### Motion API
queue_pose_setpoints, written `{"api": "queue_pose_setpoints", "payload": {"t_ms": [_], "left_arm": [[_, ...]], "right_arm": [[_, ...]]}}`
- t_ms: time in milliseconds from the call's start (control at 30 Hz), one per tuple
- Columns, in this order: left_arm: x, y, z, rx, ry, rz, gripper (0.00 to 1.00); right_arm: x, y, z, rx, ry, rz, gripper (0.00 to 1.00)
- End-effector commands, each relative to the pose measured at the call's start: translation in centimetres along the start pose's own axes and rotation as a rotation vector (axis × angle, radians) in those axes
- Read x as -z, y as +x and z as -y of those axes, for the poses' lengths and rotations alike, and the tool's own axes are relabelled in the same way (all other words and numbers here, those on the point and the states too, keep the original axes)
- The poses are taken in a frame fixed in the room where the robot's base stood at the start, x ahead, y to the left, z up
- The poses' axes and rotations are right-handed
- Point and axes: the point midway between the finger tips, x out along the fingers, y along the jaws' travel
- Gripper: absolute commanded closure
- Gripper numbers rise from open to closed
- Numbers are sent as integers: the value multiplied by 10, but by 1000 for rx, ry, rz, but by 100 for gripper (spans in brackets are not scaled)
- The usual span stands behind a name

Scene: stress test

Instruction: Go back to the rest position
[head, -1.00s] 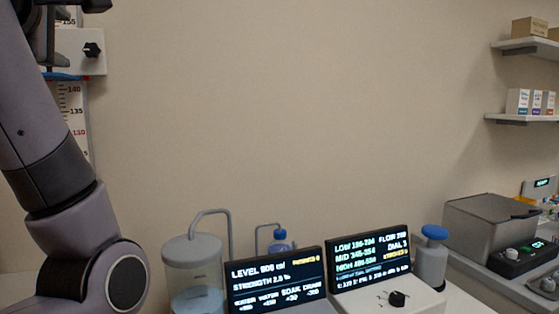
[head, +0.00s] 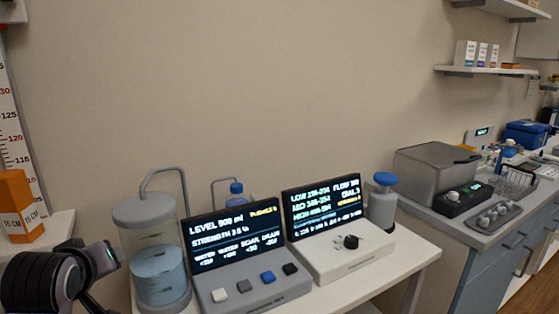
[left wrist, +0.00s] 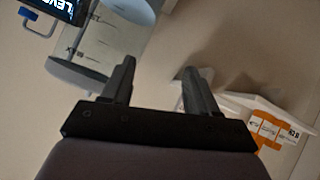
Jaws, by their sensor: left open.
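My left arm shows at the lower left of the head view, as a dark wrist part beside the clear tank; its fingers cannot be made out there. In the left wrist view my left gripper (left wrist: 158,88) is open, with its two dark fingers apart and nothing between them. The clear tank (left wrist: 95,45) shows beyond the fingers in that view. My right gripper is not in view.
A white table (head: 385,270) carries the clear tank (head: 152,245), two lit screens (head: 235,235) (head: 322,205) and a blue-capped bottle (head: 383,205). An orange box (head: 18,205) stands at the left. A grey counter (head: 480,235) is at the right, under wall shelves (head: 485,71).

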Motion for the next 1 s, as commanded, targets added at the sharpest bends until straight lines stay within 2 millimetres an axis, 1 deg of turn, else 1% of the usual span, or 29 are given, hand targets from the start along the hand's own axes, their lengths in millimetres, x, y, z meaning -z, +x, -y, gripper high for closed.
{"api": "queue_pose_setpoints", "payload": {"t_ms": [33,67,100,167,200,267,300,367,400,467,500,600,700,833,867,900,1000], "left_arm": [[-25,3,9,8,57,42,41],[-39,5,14,9,91,66,41],[-57,5,20,10,137,98,41],[-85,5,30,7,208,148,41],[-103,3,36,5,253,181,41],[-129,0,46,-3,319,232,41],[-147,-4,53,-9,362,267,41],[-172,-10,63,-23,425,320,41],[-190,-16,71,-32,466,357,41],[-213,-25,81,-50,524,410,41],[-228,-32,88,-61,562,445,41],[-262,-51,103,-97,643,526,41],[-290,-71,116,-134,710,601,41],[-321,-99,131,-185,785,692,41],[-322,-95,130,-195,789,680,41],[-323,-86,125,-207,783,646,41],[-329,-69,118,-240,771,576,41]], "right_arm": [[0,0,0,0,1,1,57],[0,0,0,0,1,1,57],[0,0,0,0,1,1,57],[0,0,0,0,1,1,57],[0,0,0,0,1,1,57],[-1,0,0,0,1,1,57],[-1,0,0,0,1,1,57],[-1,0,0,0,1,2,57],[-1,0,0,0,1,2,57],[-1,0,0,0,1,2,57],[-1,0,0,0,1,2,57],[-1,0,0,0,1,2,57],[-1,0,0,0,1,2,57],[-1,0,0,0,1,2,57],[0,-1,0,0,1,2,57],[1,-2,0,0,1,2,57],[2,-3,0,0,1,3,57]]}}
